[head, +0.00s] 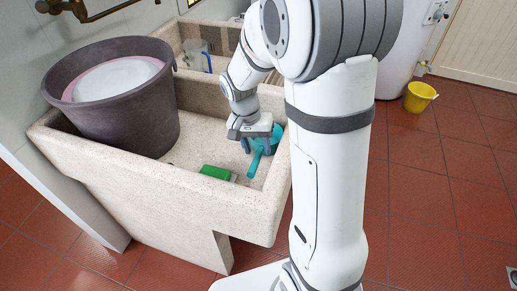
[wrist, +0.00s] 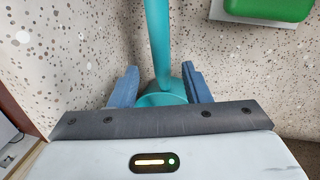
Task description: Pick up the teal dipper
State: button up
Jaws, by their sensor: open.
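The teal dipper (head: 256,161) lies in the front basin of the stone sink, near its right wall. In the wrist view its handle (wrist: 158,35) runs up and away from the cup, which is partly hidden behind my gripper's body. My gripper (head: 257,147) is low over the cup end of the dipper. In the wrist view the blue fingers of my gripper (wrist: 160,78) are apart, one on each side of the dipper where handle meets cup. A gap shows between the left finger and the handle; I cannot tell whether the right finger touches.
A green block (head: 215,172) on a pale base lies left of the handle. A large dark tub (head: 125,115) holding a pale basin (head: 115,78) fills the sink's left side. A clear jug (head: 196,52) stands behind. A yellow bucket (head: 420,96) stands on the open floor.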

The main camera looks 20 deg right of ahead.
aim_at(257, 154)
notch_tip(257, 154, down, 4)
jog(key=shift+s+d+f+b, duration=0.1)
jog(key=shift+s+f+b, duration=0.05)
jog(key=shift+b, duration=0.2)
jog(key=shift+c, duration=0.2)
grip_shut()
